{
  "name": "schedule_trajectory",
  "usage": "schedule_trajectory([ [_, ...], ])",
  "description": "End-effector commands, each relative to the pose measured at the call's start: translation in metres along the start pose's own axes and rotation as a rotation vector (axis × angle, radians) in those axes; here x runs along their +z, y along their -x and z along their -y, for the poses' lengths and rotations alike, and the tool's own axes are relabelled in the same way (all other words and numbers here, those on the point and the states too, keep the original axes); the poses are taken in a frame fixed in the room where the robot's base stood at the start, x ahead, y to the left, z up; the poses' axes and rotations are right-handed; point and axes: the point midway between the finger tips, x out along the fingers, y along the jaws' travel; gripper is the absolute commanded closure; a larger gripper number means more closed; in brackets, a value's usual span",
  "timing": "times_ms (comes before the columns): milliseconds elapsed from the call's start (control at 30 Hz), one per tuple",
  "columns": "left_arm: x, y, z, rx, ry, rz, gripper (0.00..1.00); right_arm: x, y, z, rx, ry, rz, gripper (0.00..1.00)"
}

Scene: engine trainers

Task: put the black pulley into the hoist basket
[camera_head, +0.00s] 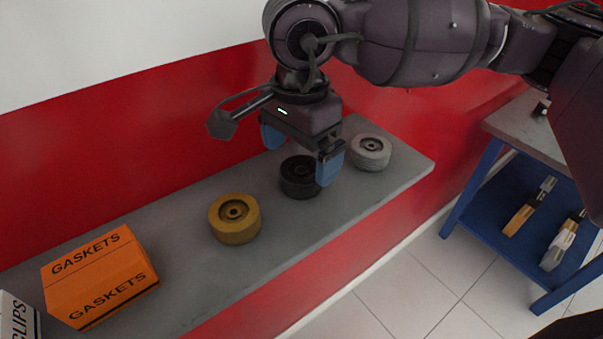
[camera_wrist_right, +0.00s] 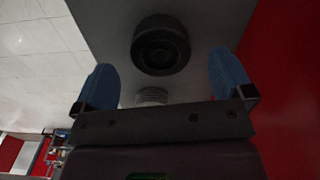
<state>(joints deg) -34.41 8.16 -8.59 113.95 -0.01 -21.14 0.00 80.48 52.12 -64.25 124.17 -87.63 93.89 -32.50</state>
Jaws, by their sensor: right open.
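The black pulley (camera_head: 298,180) lies flat on the grey shelf (camera_head: 180,274), between a yellow pulley and a light grey pulley. My right gripper (camera_head: 302,158) is open above the black pulley, with its blue fingers spread; one finger partly overlaps the pulley in the head view. In the right wrist view the black pulley (camera_wrist_right: 160,45) sits ahead of the open fingers (camera_wrist_right: 164,85), between their lines and apart from them. I see no hoist basket in these views. My left gripper is not in view.
The yellow pulley (camera_head: 234,218) is left of the black one and the light grey pulley (camera_head: 370,152) is to its right. An orange gaskets box (camera_head: 98,278) and a white clips box (camera_head: 16,318) stand further left. A blue-framed bench (camera_head: 500,200) is at right.

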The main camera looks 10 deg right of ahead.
Motion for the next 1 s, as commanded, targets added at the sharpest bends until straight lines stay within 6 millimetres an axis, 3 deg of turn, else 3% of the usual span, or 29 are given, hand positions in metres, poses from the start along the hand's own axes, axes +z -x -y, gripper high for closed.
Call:
schedule_trajectory([
  [267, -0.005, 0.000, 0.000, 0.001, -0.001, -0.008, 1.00, 0.000, -0.035, 0.000, 0.001, 0.001, 0.001, 0.01],
  [567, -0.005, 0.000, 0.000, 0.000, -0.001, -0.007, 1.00, 0.000, -0.040, 0.000, 0.000, 0.001, 0.001, 0.01],
  [1000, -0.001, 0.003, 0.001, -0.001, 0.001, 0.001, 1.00, 0.000, -0.040, 0.000, 0.000, 0.001, 0.001, 0.66],
])
